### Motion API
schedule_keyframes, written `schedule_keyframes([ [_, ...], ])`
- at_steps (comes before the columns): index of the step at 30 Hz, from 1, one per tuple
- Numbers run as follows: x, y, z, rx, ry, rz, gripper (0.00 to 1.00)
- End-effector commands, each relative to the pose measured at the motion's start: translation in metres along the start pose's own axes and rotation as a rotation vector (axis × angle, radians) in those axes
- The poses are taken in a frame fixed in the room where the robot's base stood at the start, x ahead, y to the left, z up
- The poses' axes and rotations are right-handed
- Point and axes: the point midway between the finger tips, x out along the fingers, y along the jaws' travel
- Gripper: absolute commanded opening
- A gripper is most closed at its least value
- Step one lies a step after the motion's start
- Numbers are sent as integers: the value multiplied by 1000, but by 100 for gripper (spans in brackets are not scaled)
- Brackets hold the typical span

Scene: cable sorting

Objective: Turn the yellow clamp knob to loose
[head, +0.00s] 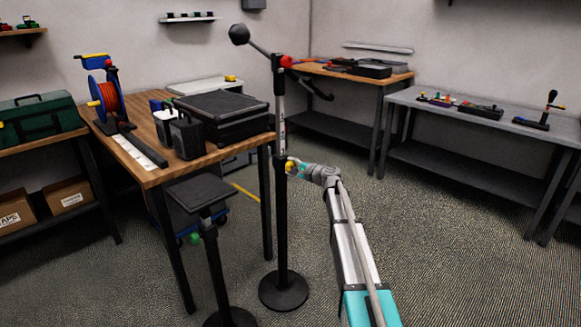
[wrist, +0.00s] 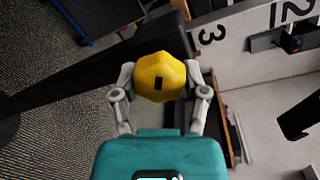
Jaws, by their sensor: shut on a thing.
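The yellow clamp knob (head: 290,166) sits on the side of a black upright stand (head: 282,215) in the head view. In the wrist view my gripper (wrist: 160,82) is shut on the knob, one finger at each side. The stand's silver inner tube with number marks (head: 281,115) rises above the clamp. The knob's far side is hidden.
A wooden table (head: 150,175) with a black case (head: 222,115) and a cable reel (head: 106,98) stands left of the stand. A small black-topped stand (head: 197,195) is in front of it. A boom arm (head: 262,47) tops the tall stand. Open carpet lies to the right.

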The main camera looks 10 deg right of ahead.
Motion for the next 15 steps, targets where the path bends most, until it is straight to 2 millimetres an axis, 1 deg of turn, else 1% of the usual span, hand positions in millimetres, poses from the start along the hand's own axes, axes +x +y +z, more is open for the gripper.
schedule_keyframes([
  [1,0,1,4,-45,-2,5,10],
  [15,0,2,4,-478,40,11,10],
])
